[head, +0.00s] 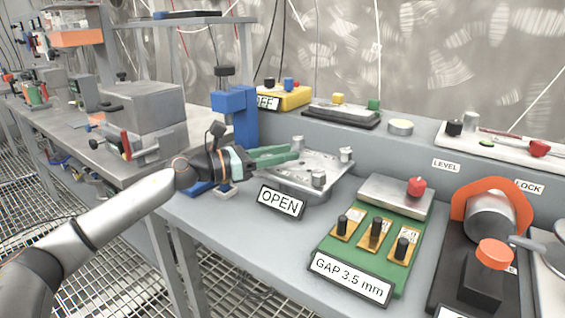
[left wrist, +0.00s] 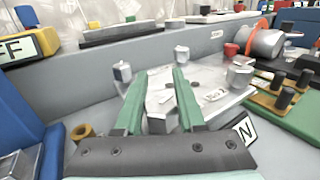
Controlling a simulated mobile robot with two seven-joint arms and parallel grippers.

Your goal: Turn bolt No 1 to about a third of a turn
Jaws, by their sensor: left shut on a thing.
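A pale steel plate (head: 310,168) with bolts at its corners lies on the grey bench behind the OPEN sign (head: 281,202). My left gripper (head: 294,152) reaches over the plate's near left corner, its green fingers shut on a bolt. In the left wrist view, part of this bolt (left wrist: 156,122) shows between the fingers (left wrist: 160,78). The other bolts stand upright: one at the back left (left wrist: 122,72), one at the back right (left wrist: 181,55), one at the near right (left wrist: 238,76). The small tags on the plate are too small to read. My right gripper is out of view.
A blue clamp-like block (head: 235,112) stands close behind my left wrist. To the right is a green board (head: 350,245) with black knobs and a GAP 3.5 mm sign. A yellow box (head: 290,97) sits on the raised ledge behind.

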